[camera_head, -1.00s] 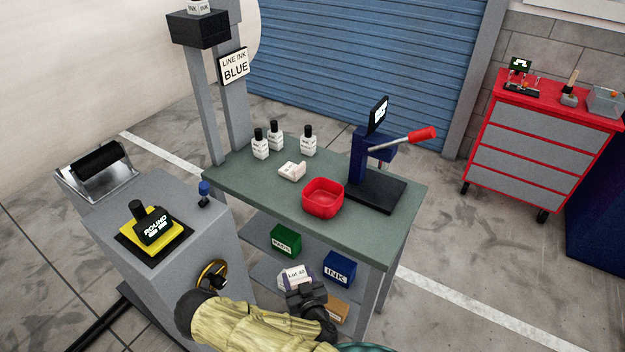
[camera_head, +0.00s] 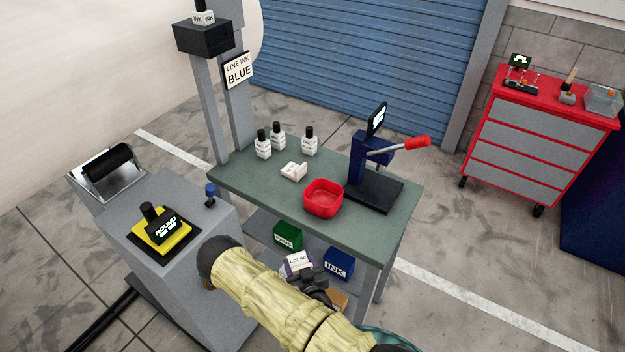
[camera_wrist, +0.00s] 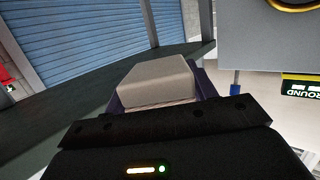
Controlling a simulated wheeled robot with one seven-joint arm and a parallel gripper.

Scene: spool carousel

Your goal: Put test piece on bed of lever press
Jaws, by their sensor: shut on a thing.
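My gripper (camera_head: 318,290) is shut on a pale piece with purple sides, labelled "Lot 40" (camera_head: 298,261). It is in front of the table's lower shelf in the head view, below the tabletop. In the wrist view the held piece (camera_wrist: 157,82) shows a plain grey-beige face with purple edges. No label reads "test piece". The lever press (camera_head: 362,160) stands upright on the right of the green table, with a dark blue column and a red-tipped lever (camera_head: 418,142). Its flat black bed (camera_head: 380,195) looks bare.
A red bowl (camera_head: 323,198) stands left of the press bed. A white block (camera_head: 293,170) and several bottles (camera_head: 309,140) are behind it. Green (camera_head: 287,236) and blue (camera_head: 338,262) boxes sit on the lower shelf. A grey machine (camera_head: 180,285) stands left.

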